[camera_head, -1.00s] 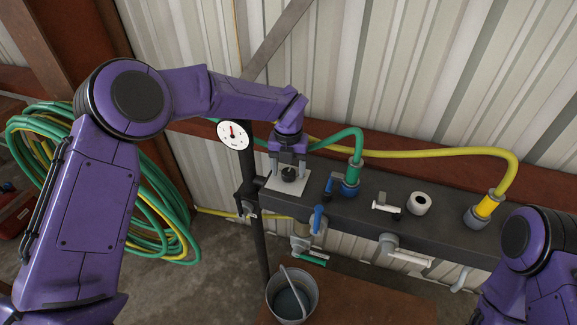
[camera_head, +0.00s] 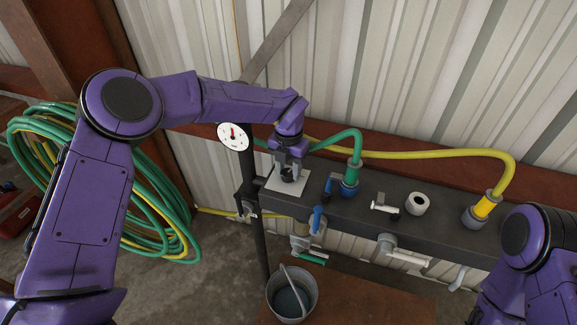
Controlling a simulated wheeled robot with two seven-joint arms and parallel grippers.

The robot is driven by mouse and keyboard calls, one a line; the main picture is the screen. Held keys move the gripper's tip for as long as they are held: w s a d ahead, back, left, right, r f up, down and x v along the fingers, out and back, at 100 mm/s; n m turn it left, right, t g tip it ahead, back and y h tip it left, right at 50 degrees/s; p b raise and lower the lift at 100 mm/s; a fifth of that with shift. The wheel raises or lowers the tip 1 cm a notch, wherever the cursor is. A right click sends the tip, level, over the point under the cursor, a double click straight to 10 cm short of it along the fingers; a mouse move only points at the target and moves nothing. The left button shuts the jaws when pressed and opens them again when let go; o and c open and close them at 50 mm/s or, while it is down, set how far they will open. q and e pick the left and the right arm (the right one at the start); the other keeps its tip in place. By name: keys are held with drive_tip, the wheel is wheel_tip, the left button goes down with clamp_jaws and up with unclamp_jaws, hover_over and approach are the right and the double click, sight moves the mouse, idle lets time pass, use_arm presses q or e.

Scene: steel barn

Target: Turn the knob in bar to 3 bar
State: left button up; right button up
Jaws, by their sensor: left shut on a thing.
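A black knob (camera_head: 288,175) sits on a pale square plate (camera_head: 271,183) at the left end of the dark beam. My left gripper (camera_head: 288,172) reaches down over it and is shut on the knob. Its fingers hide part of the knob, so its pointer mark cannot be read. A round white gauge (camera_head: 233,137) with a red needle stands to the left of the knob. The needle points roughly upward; the numbers are too small to read. My right arm shows at the lower right, but its gripper is out of view.
Right of the knob, the beam (camera_head: 340,205) bears a blue-handled valve (camera_head: 330,184) with a green hose, a white-handled valve (camera_head: 384,208), a white roll (camera_head: 417,203) and a yellow hose (camera_head: 440,153). A bucket (camera_head: 292,296) stands below. A hose coil (camera_head: 150,215) hangs at left.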

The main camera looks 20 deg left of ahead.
sight(289, 171)
use_arm(q)
drive_tip(key=m+p, duration=0.1)
drive_tip(key=m, duration=0.3)
drive_tip(key=shift+r+p, duration=0.1)
drive_tip(key=shift+p, duration=0.25)
drive_tip(key=shift+d+m+p, duration=0.1)
drive_tip(key=shift+m+p, duration=0.4)
drive_tip(key=shift+m, duration=1)
drive_tip(key=o, duration=1.1)
drive_tip(key=shift+c, duration=0.2)
drive_tip(key=shift+r, duration=0.2)
wheel_tip(289, 171, up, 10)
drive_tip(key=b, duration=0.2)
drive_tip(key=shift+b, duration=0.4)
